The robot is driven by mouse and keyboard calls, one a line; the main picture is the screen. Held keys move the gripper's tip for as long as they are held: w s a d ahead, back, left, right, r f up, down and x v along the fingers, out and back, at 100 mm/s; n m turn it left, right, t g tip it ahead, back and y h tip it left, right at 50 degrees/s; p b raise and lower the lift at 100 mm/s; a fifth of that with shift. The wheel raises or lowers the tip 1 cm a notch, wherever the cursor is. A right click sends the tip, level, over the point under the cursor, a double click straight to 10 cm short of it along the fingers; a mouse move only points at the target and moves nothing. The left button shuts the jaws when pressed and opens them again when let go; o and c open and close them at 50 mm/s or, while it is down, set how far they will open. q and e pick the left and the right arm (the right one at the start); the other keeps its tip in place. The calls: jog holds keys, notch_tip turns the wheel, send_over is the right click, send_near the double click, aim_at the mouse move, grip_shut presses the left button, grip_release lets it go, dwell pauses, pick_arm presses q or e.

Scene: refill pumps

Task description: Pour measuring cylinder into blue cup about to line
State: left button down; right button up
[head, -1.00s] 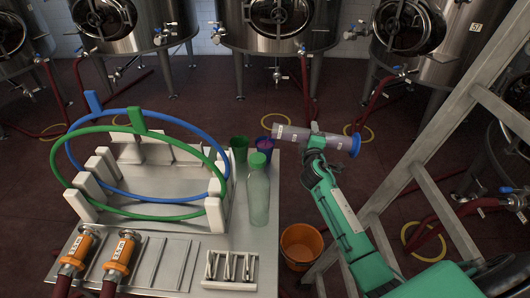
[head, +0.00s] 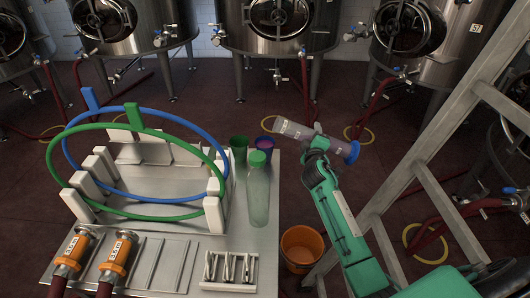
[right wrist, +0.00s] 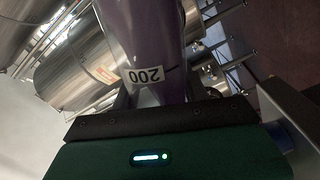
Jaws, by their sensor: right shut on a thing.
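The measuring cylinder (head: 296,133) is clear with purple contents, a white label and a blue base. My right gripper (head: 316,147) is shut around it and holds it tilted, base to the right. Its mouth end points left, in the picture just above the blue cup (head: 268,152). The blue cup stands at the far right corner of the table with pink-purple inside; its line cannot be made out. In the right wrist view the purple cylinder (right wrist: 145,40) shows a label reading 200. My left gripper is out of view.
A green cup (head: 238,146) stands left of the blue cup. A green-capped bottle (head: 258,195) stands in front of it. A rack with blue and green hoops (head: 140,214) fills the table's left. An orange bucket (head: 301,247) and a ladder (head: 440,190) are at the right.

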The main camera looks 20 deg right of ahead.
jog(key=shift+d+r+m, duration=0.1)
jog(key=shift+r+m, duration=0.6)
jog(key=shift+m, duration=0.3)
jog(key=r+m+p, duration=0.1)
jog(key=m, duration=0.1)
jog(key=s+d+r+m+p, duration=0.1)
jog(key=r+m, duration=0.1)
jog(key=m, duration=0.1)
jog(key=d+r+m+p, duration=0.1)
jog(key=r+m, duration=0.1)
jog(key=m, duration=0.1)
jog(key=shift+s+d+r+p, duration=0.1)
jog(key=shift+s+d+p, duration=0.15)
jog(key=shift+p, duration=0.15)
jog(key=shift+d+m, duration=0.1)
jog(key=shift+m, duration=0.2)
jog(key=shift+d+r, duration=0.1)
jog(key=shift+d, duration=0.1)
jog(key=d+p, duration=0.1)
jog(key=s+d+r+m+p, duration=0.1)
jog(key=d+m+p, duration=0.1)
jog(key=shift+s+r, duration=0.3)
jog(key=shift+s, duration=0.1)
jog(key=shift+s+d+m, duration=0.25)
jog(key=shift+d+m, duration=0.15)
jog(key=shift+d, duration=0.1)
